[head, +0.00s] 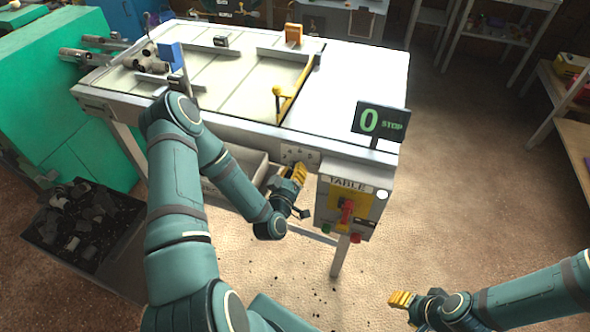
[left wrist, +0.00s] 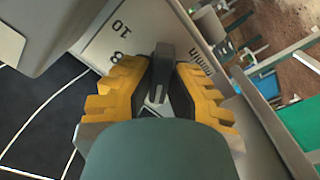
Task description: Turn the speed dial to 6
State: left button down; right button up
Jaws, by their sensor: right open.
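The speed dial shows in the left wrist view as a dark grey knob (left wrist: 162,72) on a pale panel marked 10, 8 and "m/min". The yellow fingers of my left gripper (left wrist: 163,88) lie close on both sides of the knob, and it looks shut on it. The rest of the scale and the pointer's reading are hidden. In the head view my left gripper (head: 298,173) is at the machine's front, just left of the TABLE box, and covers the dial. My right gripper (head: 401,300) is open and empty at the lower right, away from the machine.
A display (head: 380,122) reads "0 STOP". The TABLE control box (head: 325,207) carries a red switch (head: 347,210) and buttons, close to my left gripper. A black bin of scraps (head: 80,228) stands at left. The floor at right is clear.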

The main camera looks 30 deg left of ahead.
pick_arm(q)
jog(key=shift+w, duration=0.1)
jog(key=m+b, duration=0.1)
jog(key=m, duration=0.2)
jog(key=shift+b, duration=0.3)
jog(key=shift+w+r+m+b, duration=0.15)
jog(key=shift+m+b, duration=1.3)
jog(key=shift+m, duration=0.95)
jog(key=c, duration=0.9)
grip_release()
jog(key=shift+d, duration=0.1)
jog(key=shift+c, duration=0.2)
jog(key=shift+s, duration=0.2)
jog(key=v, duration=0.7)
